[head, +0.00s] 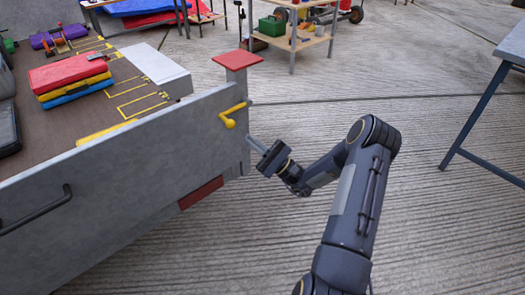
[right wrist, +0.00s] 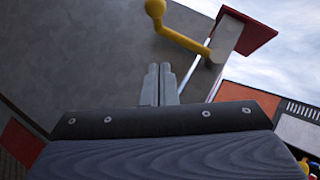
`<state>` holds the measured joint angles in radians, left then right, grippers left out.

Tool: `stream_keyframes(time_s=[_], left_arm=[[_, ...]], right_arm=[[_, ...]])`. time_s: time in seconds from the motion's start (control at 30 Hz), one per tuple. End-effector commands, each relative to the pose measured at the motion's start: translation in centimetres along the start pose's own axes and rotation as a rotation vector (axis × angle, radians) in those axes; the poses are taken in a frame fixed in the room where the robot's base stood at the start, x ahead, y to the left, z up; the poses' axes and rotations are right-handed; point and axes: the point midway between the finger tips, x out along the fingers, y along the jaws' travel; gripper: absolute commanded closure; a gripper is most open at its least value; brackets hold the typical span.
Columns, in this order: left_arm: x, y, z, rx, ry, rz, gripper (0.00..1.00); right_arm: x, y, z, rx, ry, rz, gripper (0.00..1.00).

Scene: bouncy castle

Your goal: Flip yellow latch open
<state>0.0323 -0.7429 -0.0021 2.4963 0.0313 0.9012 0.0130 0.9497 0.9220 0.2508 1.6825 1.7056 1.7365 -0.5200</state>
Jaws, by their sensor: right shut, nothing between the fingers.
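The yellow latch (head: 232,115) is a bent handle with a round knob, mounted near the right end of the grey tailgate panel (head: 150,150). Its arm runs from the pivot by the corner post down to the knob at the left. My right gripper (head: 253,141) is shut and empty, its fingers just below and to the right of the latch. In the right wrist view the shut fingers (right wrist: 160,84) point up towards the latch (right wrist: 180,37), and a gap shows between them. My left gripper is not in view.
A grey post with a red cap (head: 236,59) stands at the panel's corner. A dark handle (head: 36,211) is on the panel at left. A blue-legged table (head: 478,105) stands at right; the floor between is clear.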

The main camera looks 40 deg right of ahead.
Motion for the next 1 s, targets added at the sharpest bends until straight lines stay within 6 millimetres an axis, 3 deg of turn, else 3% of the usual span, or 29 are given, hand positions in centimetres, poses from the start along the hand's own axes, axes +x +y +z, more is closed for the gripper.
stream_keyframes(time_s=[0.17, 0.33, 0.53, 1.0], left_arm=[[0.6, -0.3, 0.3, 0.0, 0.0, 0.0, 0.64], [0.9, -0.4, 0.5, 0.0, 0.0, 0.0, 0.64], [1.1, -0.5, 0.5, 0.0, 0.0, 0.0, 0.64], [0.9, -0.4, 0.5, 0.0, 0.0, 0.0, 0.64]], right_arm=[[3.8, 0.1, 0.0, 0.0, -0.003, 0.001, 1.0], [5.5, 0.1, 1.8, -0.001, 0.0, 0.001, 1.0], [6.4, 0.0, 2.8, 0.0, 0.001, 0.0, 1.0], [6.7, -0.1, 2.7, 0.008, 0.001, -0.007, 1.0]])
